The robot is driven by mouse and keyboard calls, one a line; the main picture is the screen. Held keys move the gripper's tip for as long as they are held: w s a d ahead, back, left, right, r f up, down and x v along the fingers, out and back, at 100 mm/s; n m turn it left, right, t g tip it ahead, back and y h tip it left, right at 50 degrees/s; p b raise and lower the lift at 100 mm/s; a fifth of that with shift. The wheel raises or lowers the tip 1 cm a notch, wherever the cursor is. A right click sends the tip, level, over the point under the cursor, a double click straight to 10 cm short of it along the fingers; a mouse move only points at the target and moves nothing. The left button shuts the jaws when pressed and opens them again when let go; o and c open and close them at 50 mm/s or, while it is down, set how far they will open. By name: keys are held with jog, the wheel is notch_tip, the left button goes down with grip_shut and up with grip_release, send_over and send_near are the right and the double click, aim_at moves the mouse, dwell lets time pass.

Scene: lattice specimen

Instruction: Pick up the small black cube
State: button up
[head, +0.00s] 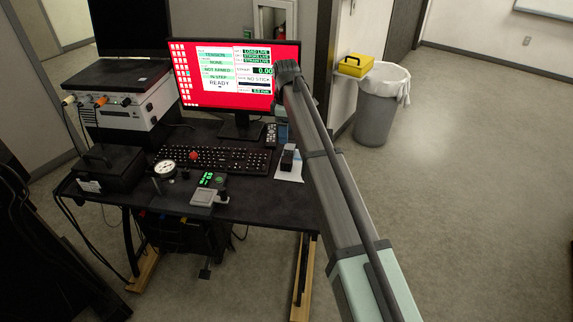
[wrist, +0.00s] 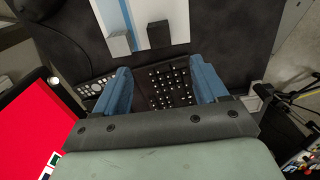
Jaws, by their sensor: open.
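A small black block (wrist: 159,36) stands on a white sheet with a blue stripe (wrist: 177,12) near the top of the wrist view. A similar grey block (wrist: 119,45) stands to its left. In the head view a dark block (head: 287,160) shows on the white sheet (head: 292,173), right of the keyboard; I cannot tell the two blocks apart there. My gripper (wrist: 160,66) is open, its blue fingers apart with nothing between them but the view of the keyboard below. The black block lies beyond the fingertips, not touching them. The fingers are not clear in the head view.
The keyboard (head: 215,160), a remote (head: 270,134) and the red-screened monitor (head: 235,75) are close to the sheet. The desk's front right is mostly clear.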

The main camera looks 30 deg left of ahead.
aim_at(287, 160)
notch_tip(287, 160, down, 14)
jog(key=shift+w+d+r, duration=0.1)
jog(key=shift+r, duration=0.05)
dwell(0.7)
jog(key=shift+c, duration=0.3)
jog(key=c, duration=1)
jog(key=shift+o, duration=0.2)
jog(key=r, duration=0.9)
jog(key=shift+s+a+r, duration=0.25)
jog(key=shift+s+r, duration=0.05)
jog(key=shift+r, duration=0.05)
jog(key=s+a, duration=0.4)
jog(key=s, duration=0.5)
jog(key=s+a, duration=0.3)
jog(key=s, duration=0.7)
jog(key=s+a, duration=0.4)
jog(key=s, duration=0.5)
jog(key=shift+s+a+r+n, duration=0.25)
jog(key=shift+a+r+n, duration=0.05)
jog(key=shift+a+r, duration=0.05)
